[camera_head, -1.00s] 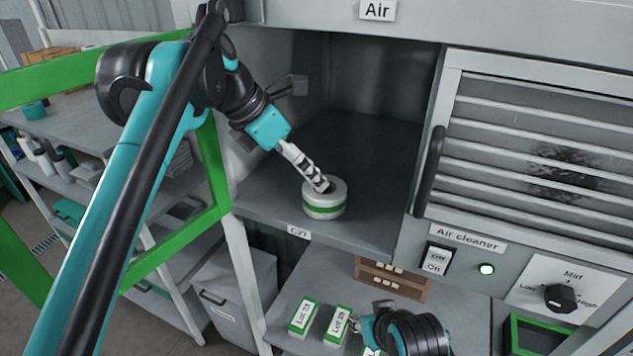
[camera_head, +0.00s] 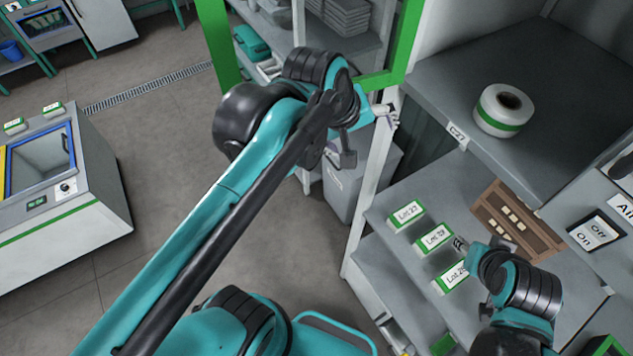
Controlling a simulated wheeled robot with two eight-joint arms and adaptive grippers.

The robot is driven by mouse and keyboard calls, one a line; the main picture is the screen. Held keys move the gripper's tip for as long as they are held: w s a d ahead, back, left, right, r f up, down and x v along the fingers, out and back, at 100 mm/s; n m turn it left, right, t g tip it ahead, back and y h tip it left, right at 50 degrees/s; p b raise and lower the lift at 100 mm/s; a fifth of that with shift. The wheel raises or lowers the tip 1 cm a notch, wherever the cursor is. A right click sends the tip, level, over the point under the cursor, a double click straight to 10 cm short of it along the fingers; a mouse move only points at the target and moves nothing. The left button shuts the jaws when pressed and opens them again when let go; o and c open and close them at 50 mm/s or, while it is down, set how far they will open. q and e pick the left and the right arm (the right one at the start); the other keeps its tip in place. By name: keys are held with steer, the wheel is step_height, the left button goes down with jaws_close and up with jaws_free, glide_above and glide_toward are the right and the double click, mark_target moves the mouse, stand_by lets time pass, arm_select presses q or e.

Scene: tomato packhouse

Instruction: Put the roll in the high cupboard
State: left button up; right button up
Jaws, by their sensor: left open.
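The roll (camera_head: 502,110), white with a green band and a dark core, stands upright on the grey floor of the open cupboard (camera_head: 440,75), near its front edge. The cupboard's front edge carries a label, C27. My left gripper (camera_head: 388,116) is open and empty, outside the cupboard, left of the roll and apart from it, beside the front post. My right gripper (camera_head: 461,244) is over the lower shelf near the Lot boxes; its fingers are too small to tell whether they are open or shut.
A green-framed door (camera_head: 400,45) stands open on the left of the cupboard. Several Lot boxes (camera_head: 434,238) and a brown wooden rack (camera_head: 515,222) are on the lower shelf (camera_head: 385,205). A grey bin (camera_head: 345,185) stands below.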

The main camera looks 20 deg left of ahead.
arm_select(q)
steer(key=s+a+f+m+y, duration=0.1)
steer(key=s+a+f+m, duration=0.2)
steer(key=f, duration=0.3)
steer(key=s+a+f+m+t+y, duration=0.1)
steer(key=s+a+f+m, duration=0.2)
steer(key=f, duration=0.4)
steer(key=shift+s+a+m, duration=0.3)
steer(key=shift+s+m, duration=0.15)
steer(key=shift+m, duration=0.45)
